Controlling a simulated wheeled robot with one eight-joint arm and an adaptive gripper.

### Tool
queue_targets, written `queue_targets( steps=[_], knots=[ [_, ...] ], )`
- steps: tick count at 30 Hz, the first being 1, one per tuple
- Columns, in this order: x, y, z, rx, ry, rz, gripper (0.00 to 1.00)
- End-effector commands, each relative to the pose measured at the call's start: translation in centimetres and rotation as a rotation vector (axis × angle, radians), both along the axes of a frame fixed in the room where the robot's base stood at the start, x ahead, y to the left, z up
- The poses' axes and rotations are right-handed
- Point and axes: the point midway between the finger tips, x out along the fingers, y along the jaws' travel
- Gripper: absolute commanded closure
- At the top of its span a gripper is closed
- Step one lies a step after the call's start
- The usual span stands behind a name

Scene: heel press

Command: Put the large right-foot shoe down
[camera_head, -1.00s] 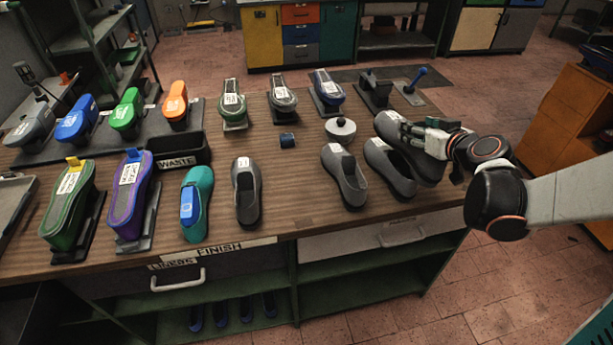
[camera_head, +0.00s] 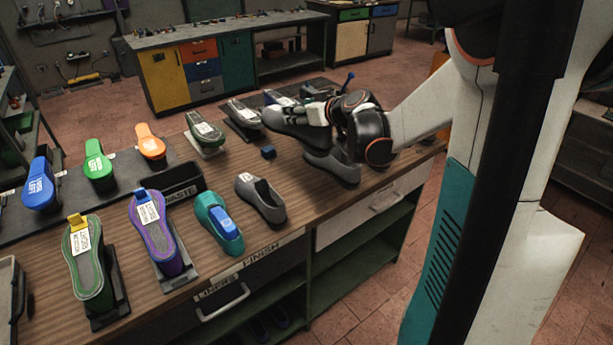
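A grey shoe (camera_head: 288,122), which I take to be the large right-foot shoe, is in my gripper (camera_head: 316,114) near the bench's back edge. The fingers close around its upper, and its toe points left. It appears raised above the bench top, though the gap beneath is hard to judge. Another grey shoe (camera_head: 328,166) stands on the wooden bench (camera_head: 215,187), just in front of and below the held one. My wrist hides much of that area, including most of any shoe farther right.
A smaller grey shoe (camera_head: 262,198) and a teal shoe (camera_head: 218,223) stand nearer the front. Shoe forms on stands (camera_head: 206,135) line the back. Bare wood lies around the blue block.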

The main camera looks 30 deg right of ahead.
Motion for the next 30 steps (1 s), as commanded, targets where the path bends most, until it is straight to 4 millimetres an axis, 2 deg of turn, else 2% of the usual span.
queue_targets(
  steps=[5,19,24,30],
  knots=[
    [0.0,-0.3,-2.5,0.0,0.0,-0.002,1.0],
    [0.1,-0.2,-13.3,0.0,0.0,-0.002,1.0],
    [0.0,-0.2,-15.3,0.001,0.0,-0.001,1.0],
    [0.0,-0.2,-16.3,0.001,0.0,-0.001,1.0]
  ],
)
